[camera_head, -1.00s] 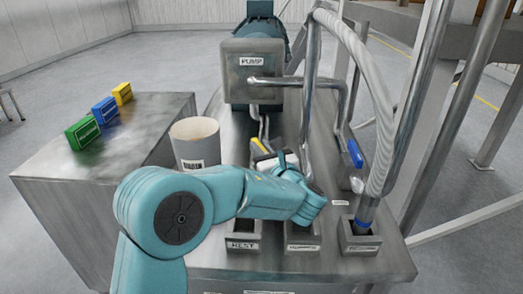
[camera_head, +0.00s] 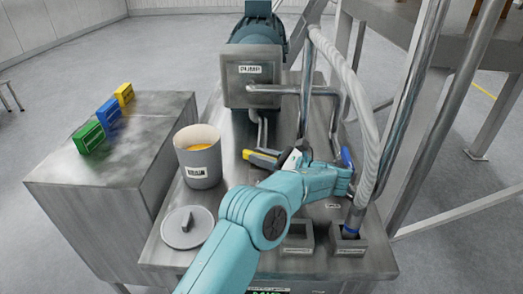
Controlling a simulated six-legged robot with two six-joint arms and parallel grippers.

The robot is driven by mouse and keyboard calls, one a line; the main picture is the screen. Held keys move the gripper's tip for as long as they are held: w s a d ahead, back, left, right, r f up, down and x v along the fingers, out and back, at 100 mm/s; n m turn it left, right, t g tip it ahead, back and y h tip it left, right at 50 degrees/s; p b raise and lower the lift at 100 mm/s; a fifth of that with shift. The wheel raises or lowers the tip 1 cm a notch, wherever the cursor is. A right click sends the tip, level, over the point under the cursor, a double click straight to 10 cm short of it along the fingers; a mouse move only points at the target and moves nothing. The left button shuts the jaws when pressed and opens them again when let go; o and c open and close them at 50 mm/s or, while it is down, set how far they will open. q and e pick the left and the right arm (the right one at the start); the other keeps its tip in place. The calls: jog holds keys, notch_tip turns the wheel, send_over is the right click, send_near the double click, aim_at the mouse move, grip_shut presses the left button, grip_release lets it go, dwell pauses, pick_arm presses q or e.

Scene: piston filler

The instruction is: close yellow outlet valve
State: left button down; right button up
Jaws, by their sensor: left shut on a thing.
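The yellow outlet valve handle (camera_head: 262,158) lies roughly left to right on the metal bench, below the pump outlet pipes. My left gripper (camera_head: 287,160) reaches it from the right, with the wrist bent back over the bench. The gripper is shut on the handle, near its right end. The fingertips are small and partly hidden, so the exact contact is hard to see. The valve body is hidden behind the gripper. My right gripper is not in view.
A bucket (camera_head: 199,170) with orange contents stands left of the handle. A round lid (camera_head: 187,228) lies in front of it. A blue handle (camera_head: 347,158) and a ribbed hose (camera_head: 362,110) stand close right of my wrist. Green, blue and yellow boxes (camera_head: 108,111) sit on the left cabinet.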

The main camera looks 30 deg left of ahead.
pick_arm(q)
jog(key=shift+r+g, duration=0.1)
jog(key=shift+g, duration=0.2)
jog(key=c, duration=1.1)
grip_release()
jog(key=shift+r, duration=0.25)
notch_tip(320, 180, up, 20)
jog(key=p, duration=0.2)
jog(key=shift+f+p, duration=0.25)
jog(key=shift+p, duration=0.1)
